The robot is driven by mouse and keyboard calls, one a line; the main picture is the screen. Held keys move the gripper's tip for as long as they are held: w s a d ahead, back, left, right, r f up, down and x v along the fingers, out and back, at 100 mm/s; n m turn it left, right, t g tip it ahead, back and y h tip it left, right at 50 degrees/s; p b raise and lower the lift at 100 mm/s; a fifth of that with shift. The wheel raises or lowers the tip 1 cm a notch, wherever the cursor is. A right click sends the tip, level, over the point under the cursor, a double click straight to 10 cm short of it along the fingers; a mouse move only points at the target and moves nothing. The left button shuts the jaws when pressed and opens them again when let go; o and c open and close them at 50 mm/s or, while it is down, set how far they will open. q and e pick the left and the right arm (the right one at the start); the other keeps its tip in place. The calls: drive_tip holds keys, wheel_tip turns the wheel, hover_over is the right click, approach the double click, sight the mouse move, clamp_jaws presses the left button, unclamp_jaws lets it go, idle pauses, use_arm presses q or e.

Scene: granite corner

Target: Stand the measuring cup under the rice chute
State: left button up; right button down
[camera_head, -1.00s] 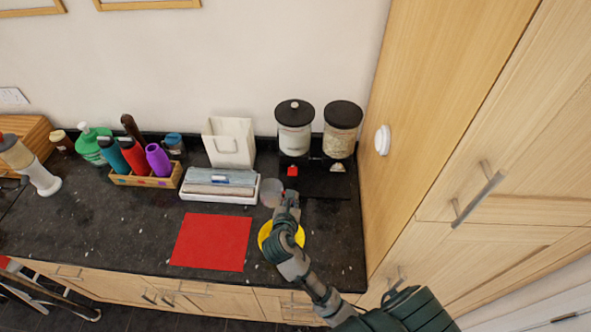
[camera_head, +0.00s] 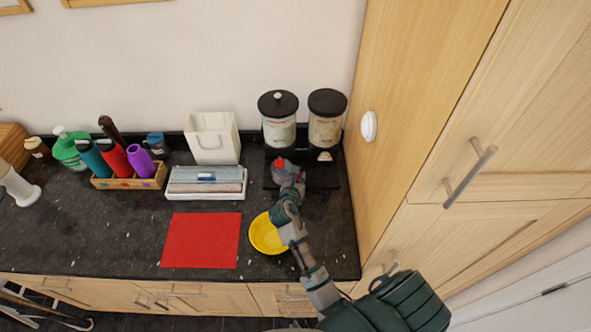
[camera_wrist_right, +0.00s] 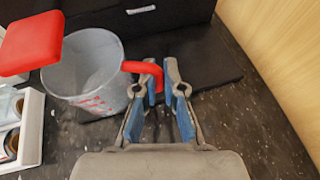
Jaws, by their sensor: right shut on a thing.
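A clear measuring cup (camera_wrist_right: 88,78) with red markings and a red handle (camera_wrist_right: 148,72) shows in the right wrist view, upright and apparently empty. My right gripper (camera_wrist_right: 166,82) is shut on the handle. In the head view this gripper (camera_head: 289,180) is at the front of the dispenser's black base (camera_head: 322,178) and partly hides the cup. A red chute part (camera_head: 280,162) hangs under the left dispenser jar (camera_head: 279,131). It also shows in the wrist view (camera_wrist_right: 30,44), beside and partly over the cup's rim. I cannot tell whether the cup touches the base.
A second jar (camera_head: 325,129) stands right, near the tall wooden cabinet (camera_head: 405,110). A yellow bowl (camera_head: 265,238) and red mat (camera_head: 201,241) lie in front. A white tray (camera_head: 205,194), white bag (camera_head: 213,138) and bottle crate (camera_head: 130,182) stand left.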

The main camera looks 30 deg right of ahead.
drive_tip(key=w+d, duration=0.1)
drive_tip(key=w, duration=0.1)
drive_tip(key=w+d, duration=0.1)
drive_tip(key=w, duration=0.1)
drive_tip(key=w+d, duration=0.1)
drive_tip(key=w, duration=0.1)
drive_tip(key=shift+f, duration=0.3)
drive_tip(key=shift+d+f, duration=0.15)
drive_tip(key=shift+f, duration=0.1)
wheel_tip(320, 180, down, 3)
drive_tip(key=shift+f, duration=0.1)
drive_tip(key=c, duration=1.3)
unclamp_jaws()
